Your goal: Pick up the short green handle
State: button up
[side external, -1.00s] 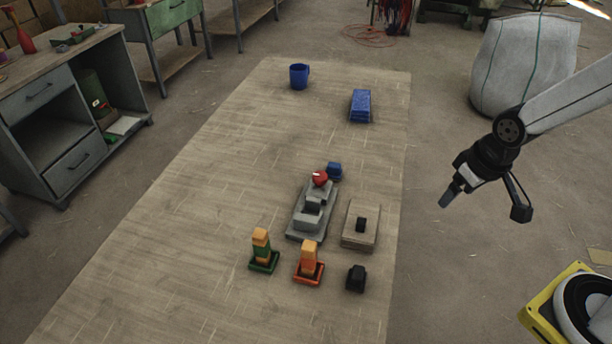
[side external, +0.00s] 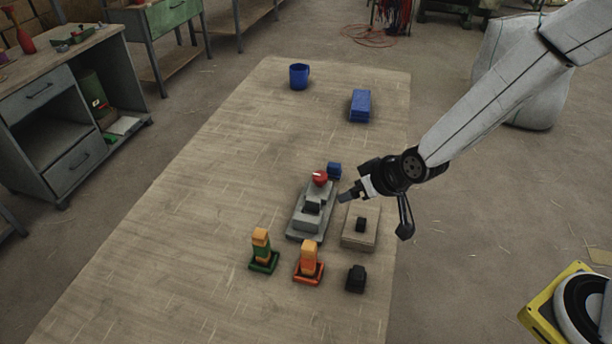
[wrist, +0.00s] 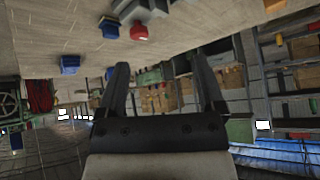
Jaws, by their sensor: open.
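An upright piece with a green lower part (side external: 261,252) and an orange top stands in a small green tray (side external: 265,267) at the front left of the group on the table; the green part looks like the short handle. The wrist view does not show it clearly. My gripper (side external: 345,197) is above the table, right of the grey stepped fixture, up and to the right of the green piece and apart from it. In the wrist view my gripper (wrist: 165,85) has its two fingers spread with nothing between them.
An orange piece (side external: 309,255) stands in an orange tray right of the green one. Nearby are the grey fixture (side external: 308,222) with a red knob (side external: 320,178), a small blue block (side external: 334,171), a wooden block (side external: 359,240) and a black block (side external: 356,279). The table's left side is clear.

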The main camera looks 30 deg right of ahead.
jog(key=w+a+f+t, duration=0.3)
jog(key=a+f, duration=0.1)
jog(key=a, duration=0.6)
jog(key=n+t, duration=0.1)
jog(key=t, duration=0.3)
send_near(256, 233)
jog(key=shift+y, duration=0.4)
jog(key=shift+w+d+f, duration=0.15)
jog(key=shift+w+f, duration=0.45)
jog(key=shift+w, duration=0.3)
jog(key=shift+w+d+f, duration=0.15)
jog(key=shift+w+f, duration=0.5)
jog(key=shift+w, duration=0.2)
jog(key=shift+x, duration=1.3)
jog(key=shift+x, duration=2.6)
jog(key=shift+a+f, duration=0.1)
grip_shut()
